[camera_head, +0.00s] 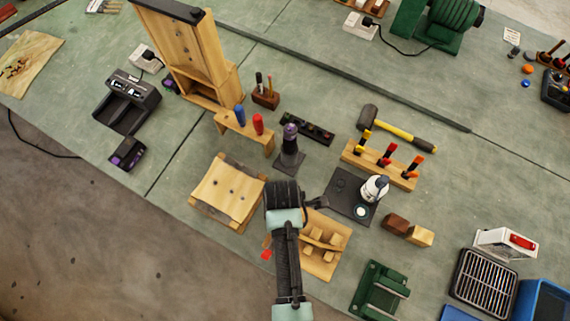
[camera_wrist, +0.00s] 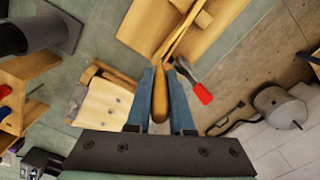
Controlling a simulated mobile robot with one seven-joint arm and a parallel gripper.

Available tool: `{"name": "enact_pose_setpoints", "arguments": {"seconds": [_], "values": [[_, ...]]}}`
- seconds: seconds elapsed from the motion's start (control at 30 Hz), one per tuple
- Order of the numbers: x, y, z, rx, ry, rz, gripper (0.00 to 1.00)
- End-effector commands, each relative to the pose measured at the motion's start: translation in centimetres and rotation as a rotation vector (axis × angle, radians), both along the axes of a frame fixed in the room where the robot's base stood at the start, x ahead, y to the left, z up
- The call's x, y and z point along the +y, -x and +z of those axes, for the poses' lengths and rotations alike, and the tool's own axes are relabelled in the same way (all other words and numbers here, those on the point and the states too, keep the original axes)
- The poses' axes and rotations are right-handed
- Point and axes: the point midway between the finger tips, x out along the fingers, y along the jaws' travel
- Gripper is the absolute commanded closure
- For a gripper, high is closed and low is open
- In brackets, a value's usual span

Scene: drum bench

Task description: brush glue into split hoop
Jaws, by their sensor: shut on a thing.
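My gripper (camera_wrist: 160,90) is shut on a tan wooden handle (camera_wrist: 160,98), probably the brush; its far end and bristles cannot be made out. In the head view my wrist hides the fingers and the handle. A light wooden board with blocks (camera_head: 335,262) lies beside my wrist; it also shows at the top of the wrist view (camera_wrist: 138,32). A thin curved wooden strip (camera_wrist: 178,35), likely the split hoop, lies along it, just beyond the fingertips. I cannot make out the split. A white glue bottle (camera_head: 375,188) and a small round dish (camera_head: 361,211) stand on a dark mat (camera_head: 341,190).
A red-tipped tool (camera_wrist: 202,93) lies close to the right of the fingertips. A wooden board (camera_head: 228,192) is left of my wrist. A dark post (camera_head: 289,145) stands behind it. A green stand (camera_head: 380,290) and wooden blocks (camera_head: 396,224) are at right.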

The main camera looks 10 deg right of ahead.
Motion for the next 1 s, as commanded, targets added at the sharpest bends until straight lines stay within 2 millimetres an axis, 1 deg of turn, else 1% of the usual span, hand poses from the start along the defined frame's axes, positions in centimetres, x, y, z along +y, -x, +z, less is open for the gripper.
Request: {"name": "enact_pose_setpoints", "arguments": {"seconds": [0.03, 0.27, 0.8, 1.0], "values": [[-0.1, -0.8, 0.3, -0.023, 0.003, -0.001, 1.00], [-0.1, -0.8, 0.4, -0.023, 0.003, -0.001, 1.00], [1.0, -1.8, 0.3, -0.024, 0.003, -0.001, 1.00], [1.0, -1.9, 0.3, -0.024, 0.003, -0.001, 1.00]]}}
